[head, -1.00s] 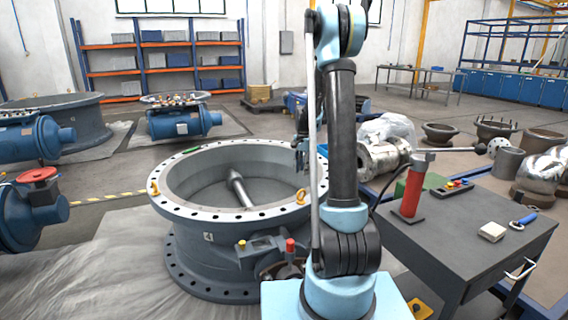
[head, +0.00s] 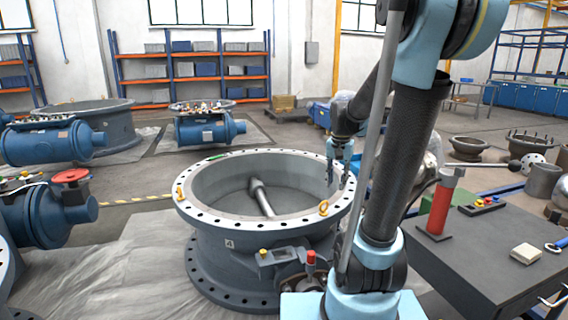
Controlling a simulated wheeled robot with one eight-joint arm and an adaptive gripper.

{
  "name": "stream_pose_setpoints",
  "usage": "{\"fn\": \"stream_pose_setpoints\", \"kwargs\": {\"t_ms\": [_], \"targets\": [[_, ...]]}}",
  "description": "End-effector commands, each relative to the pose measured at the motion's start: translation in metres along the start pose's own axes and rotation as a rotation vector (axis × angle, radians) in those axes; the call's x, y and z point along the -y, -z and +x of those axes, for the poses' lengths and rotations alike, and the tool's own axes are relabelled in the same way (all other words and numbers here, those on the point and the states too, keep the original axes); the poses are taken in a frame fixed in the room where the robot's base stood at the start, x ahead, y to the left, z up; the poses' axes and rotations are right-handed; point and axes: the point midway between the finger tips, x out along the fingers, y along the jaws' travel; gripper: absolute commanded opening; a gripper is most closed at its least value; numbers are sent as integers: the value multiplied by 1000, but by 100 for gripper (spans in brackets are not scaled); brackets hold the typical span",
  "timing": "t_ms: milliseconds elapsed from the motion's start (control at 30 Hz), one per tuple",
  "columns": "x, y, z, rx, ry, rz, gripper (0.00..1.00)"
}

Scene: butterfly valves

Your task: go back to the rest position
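My arm rises from its light-blue base at the lower right of the head view, with its upper links bent over at the top right. My gripper (head: 338,180) hangs pointing down near the right rim of the large grey valve body (head: 240,252). Its two fingers look apart, with nothing visible between them. The valve body stands upright on the floor, with a bolt-holed rim, yellow eyebolts and a shaft (head: 262,198) across its inside. I cannot tell how far the gripper is from the rim.
Blue actuators (head: 210,131) and another valve ring stand at the left and back. Orange shelves (head: 215,70) line the wall.

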Motion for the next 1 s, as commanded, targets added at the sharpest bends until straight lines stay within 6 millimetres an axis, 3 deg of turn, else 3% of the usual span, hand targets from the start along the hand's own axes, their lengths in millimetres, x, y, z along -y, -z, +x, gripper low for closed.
{"fn": "stream_pose_setpoints", "kwargs": {"t_ms": [467, 800, 1000], "targets": [[-50, -100, 3, -42, 15, -221, 31], [-81, -161, 29, -74, 21, -378, 31], [-94, -186, 47, -91, 22, -454, 31]]}}
